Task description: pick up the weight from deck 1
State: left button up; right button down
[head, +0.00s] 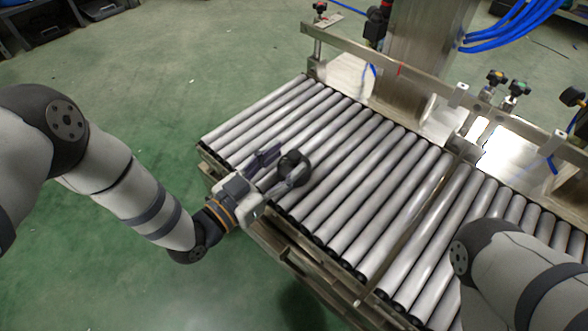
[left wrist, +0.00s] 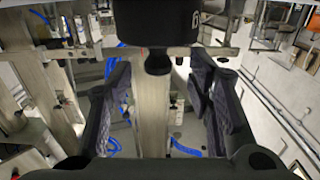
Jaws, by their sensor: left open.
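A dark round weight (head: 293,168) stands on the roller deck (head: 330,180), near its front left edge in the head view. My left gripper (head: 277,171) is open at the weight, its fingers pointing toward it and partly overlapping it. In the left wrist view the open fingers (left wrist: 160,105) stand at either side with a gap between. A black body with a short knob (left wrist: 157,62), which looks like the weight, fills the top centre there. I cannot tell whether a finger touches it. My right gripper is out of view; only my right arm shows at lower right.
A metal rail (head: 400,70) with valves and knobs runs along the deck's far side. A steel column (head: 420,45) rises behind it, with blue hoses (head: 520,25) at the upper right. The rollers right of the weight are bare. Green floor (head: 180,80) is open at the left.

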aim_at(294, 153)
pick_arm(q)
jog(key=x, duration=0.3)
jog(key=shift+d+f+b, duration=0.15)
jog(key=shift+d+b, duration=0.05)
jog(key=shift+b, duration=0.2)
grip_shut()
jog(key=shift+r, duration=0.3)
